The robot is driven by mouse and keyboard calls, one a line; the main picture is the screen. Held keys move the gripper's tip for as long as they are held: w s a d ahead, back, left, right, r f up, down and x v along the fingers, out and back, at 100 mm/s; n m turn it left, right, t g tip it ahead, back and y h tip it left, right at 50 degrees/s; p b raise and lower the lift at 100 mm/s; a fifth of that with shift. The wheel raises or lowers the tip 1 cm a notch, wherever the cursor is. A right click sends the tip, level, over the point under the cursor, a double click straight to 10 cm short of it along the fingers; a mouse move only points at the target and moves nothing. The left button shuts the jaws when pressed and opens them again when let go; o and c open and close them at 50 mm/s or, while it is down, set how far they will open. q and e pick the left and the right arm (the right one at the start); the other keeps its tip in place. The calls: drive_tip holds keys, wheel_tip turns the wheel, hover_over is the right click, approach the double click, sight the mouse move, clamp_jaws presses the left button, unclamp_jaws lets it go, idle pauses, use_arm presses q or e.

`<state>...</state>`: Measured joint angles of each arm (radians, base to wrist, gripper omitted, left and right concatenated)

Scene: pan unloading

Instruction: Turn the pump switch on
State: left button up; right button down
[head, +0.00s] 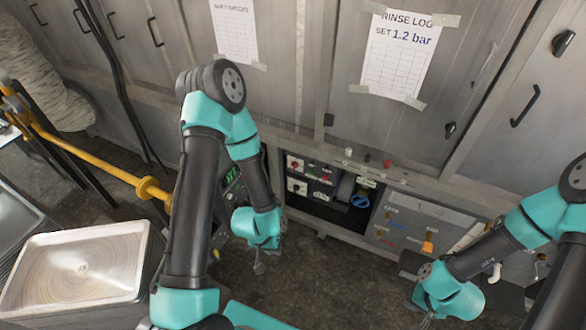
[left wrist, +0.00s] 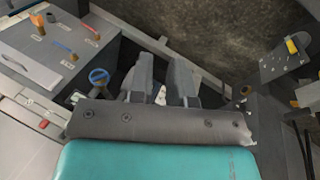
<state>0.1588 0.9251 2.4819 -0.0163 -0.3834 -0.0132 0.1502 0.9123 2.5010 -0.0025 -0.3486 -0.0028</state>
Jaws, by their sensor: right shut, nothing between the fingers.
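A blue handwheel (head: 361,201) sits right of the panel; it also shows in the left wrist view (left wrist: 98,76). A grey box (head: 405,222) with coloured levers stands further right. Metal trays (head: 75,262) and a yellow pipe (head: 95,161) are at left. Floor (head: 320,285) is clear between my arms.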

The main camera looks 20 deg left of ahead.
sight(292, 166)
use_arm(q)
drive_tip(key=o, duration=0.4)
drive_tip(key=w+a+f+t, duration=0.1)
drive_tip(key=w+f+t, duration=0.1)
drive_tip(key=w, duration=0.3)
drive_tip(key=w+a+f+m+t, duration=0.1)
drive_tip(key=w+a+f+t, duration=0.1)
drive_tip(key=w, duration=0.4)
drive_tip(key=w+a+f+t, duration=0.1)
drive_tip(key=w+f+t, duration=0.2)
drive_tip(key=w, duration=0.2)
drive_tip(key=shift+w+a+f+y, duration=0.1)
drive_tip(key=shift+w+a+y, duration=0.1)
drive_tip(key=shift+a+y, duration=0.1)
drive_tip(key=w+a+t, duration=0.2)
drive_tip(key=w+t, duration=0.1)
drive_tip(key=w+a+f+m+t+y, duration=0.1)
drive_tip(key=w+a+t, duration=0.2)
drive_tip(key=w+a+f+t+y, duration=0.1)
drive_tip(key=w+a+t, duration=0.2)
drive_tip(key=w, duration=0.1)
drive_tip(key=shift+f+m+t, duration=0.15)
drive_tip(key=shift+m+t, duration=0.15)
drive_tip(key=shift+w+d, duration=0.1)
drive_tip(key=w, duration=1.1)
drive_tip(key=w+d, duration=0.1)
drive_tip(key=w, duration=0.5)
drive_tip(key=shift+w, duration=0.1)
drive_tip(key=shift+c, duration=0.2)
clamp_jaws()
